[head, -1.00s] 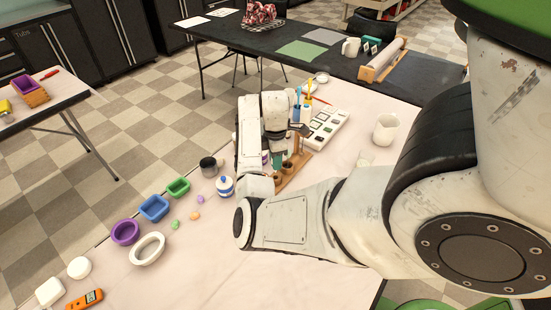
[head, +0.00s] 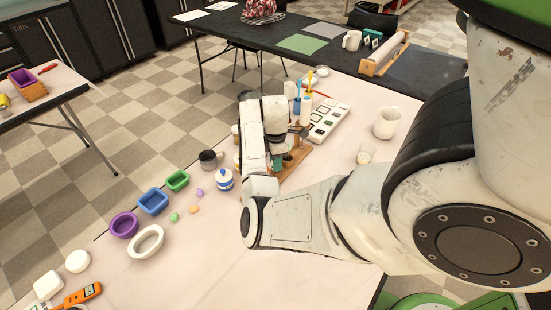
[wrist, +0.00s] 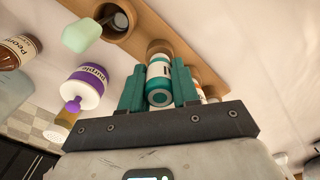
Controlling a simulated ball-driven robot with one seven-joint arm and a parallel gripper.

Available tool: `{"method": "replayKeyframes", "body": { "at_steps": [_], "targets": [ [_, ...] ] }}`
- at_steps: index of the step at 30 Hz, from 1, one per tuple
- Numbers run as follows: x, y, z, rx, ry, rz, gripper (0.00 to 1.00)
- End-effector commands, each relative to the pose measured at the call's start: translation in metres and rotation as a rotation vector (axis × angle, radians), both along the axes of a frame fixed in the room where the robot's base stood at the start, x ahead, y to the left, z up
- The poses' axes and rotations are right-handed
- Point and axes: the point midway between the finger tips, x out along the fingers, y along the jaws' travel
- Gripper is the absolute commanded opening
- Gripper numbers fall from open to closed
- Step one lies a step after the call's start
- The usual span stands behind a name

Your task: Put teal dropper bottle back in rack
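The teal dropper bottle (wrist: 158,72), with a white label, sits between the two teal fingers of my gripper (wrist: 159,90) in the wrist view. The fingers press against both its sides. The wooden rack (wrist: 190,57) runs behind it, and the bottle's far end overlaps one round rack opening (wrist: 158,45). I cannot tell whether the bottle is inside that opening or just above it. In the head view the rack (head: 294,163) is partly hidden by my arm, and my gripper (head: 279,160) is over it.
A purple-labelled bottle (wrist: 83,88) and a Peony jar (wrist: 17,50) stand left of my gripper in the wrist view. The paint palette (head: 325,122) and white jug (head: 386,122) are right of the rack. A blue-and-white jar (head: 224,180) is to its left.

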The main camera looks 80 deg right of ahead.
Motion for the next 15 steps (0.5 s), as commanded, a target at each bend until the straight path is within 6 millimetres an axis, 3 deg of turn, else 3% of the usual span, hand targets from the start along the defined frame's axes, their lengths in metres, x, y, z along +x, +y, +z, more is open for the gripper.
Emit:
{"method": "replayKeyframes", "body": {
  "at_steps": [9,15],
  "targets": [
    [0.0001,0.0,-0.0033,0.0,0.0,0.0,0.27],
    [0.0003,-0.0001,-0.0032,-0.001,0.0,0.0,0.48]
  ]
}}
